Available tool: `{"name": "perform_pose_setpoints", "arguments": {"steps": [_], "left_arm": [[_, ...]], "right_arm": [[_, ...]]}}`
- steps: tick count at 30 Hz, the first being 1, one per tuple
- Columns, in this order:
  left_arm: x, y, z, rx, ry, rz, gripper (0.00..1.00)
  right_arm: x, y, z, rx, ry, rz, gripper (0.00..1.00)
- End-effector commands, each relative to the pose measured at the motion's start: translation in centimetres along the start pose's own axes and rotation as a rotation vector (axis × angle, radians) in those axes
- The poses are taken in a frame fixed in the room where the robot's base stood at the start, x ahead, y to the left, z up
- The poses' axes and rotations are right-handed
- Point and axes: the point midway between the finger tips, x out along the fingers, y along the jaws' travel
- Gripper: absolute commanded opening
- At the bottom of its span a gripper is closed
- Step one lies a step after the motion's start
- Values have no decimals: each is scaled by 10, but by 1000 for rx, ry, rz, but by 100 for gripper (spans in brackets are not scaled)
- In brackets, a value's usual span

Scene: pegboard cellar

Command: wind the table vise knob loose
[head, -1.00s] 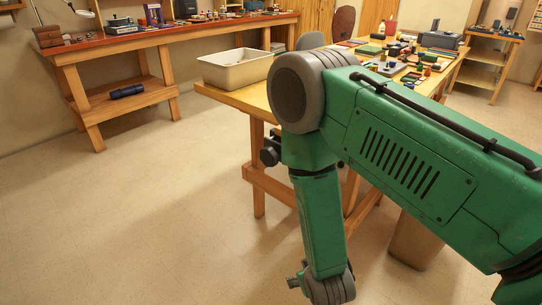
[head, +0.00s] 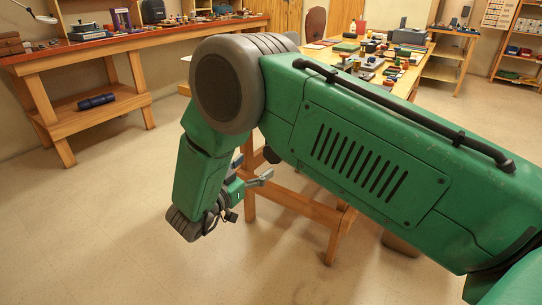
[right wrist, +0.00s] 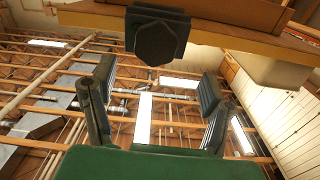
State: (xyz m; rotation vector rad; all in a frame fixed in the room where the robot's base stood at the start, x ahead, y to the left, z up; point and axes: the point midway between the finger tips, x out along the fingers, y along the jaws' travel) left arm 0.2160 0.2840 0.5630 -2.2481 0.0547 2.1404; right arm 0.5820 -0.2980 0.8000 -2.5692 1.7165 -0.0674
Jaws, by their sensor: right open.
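The table vise knob looks like a dark, faceted block (right wrist: 155,40) at the table edge, at the top of the right wrist view. In the head view only a small dark part (head: 271,155) shows below my right arm; the rest is hidden. My right gripper (head: 254,172) is open and empty, below tabletop height beside the table. In the right wrist view its two fingers (right wrist: 157,92) are spread wide and point up toward the knob. The knob lies beyond the fingertips, roughly centred between them, with no contact visible. My left gripper is out of view.
The wooden worktable (head: 404,86) carries many small items. Its leg (head: 249,190) and lower rails stand close to my right gripper. A wall bench (head: 88,57) with a dark blue roll (head: 96,101) on its shelf is at left. The floor between is clear.

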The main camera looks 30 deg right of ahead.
Motion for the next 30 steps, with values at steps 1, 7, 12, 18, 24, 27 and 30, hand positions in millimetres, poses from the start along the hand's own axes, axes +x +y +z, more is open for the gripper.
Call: {"name": "perform_pose_setpoints", "arguments": {"steps": [1, 7, 12, 18, 24, 27, 30], "left_arm": [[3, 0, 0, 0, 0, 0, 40], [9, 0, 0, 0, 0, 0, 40], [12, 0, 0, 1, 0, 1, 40], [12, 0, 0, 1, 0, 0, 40], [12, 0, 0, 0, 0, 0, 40], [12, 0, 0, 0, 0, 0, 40], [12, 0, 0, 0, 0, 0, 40]], "right_arm": [[14, 2, 1, 2, 0, 5, 70], [58, 4, 4, 4, -7, 4, 70], [77, 3, 3, 3, -7, 3, 70], [80, 1, 0, 0, 0, 0, 70], [81, 1, 1, 0, -2, 0, 70], [82, 2, 1, 1, -3, 1, 38], [84, 2, 2, 3, -6, -1, 19]]}}
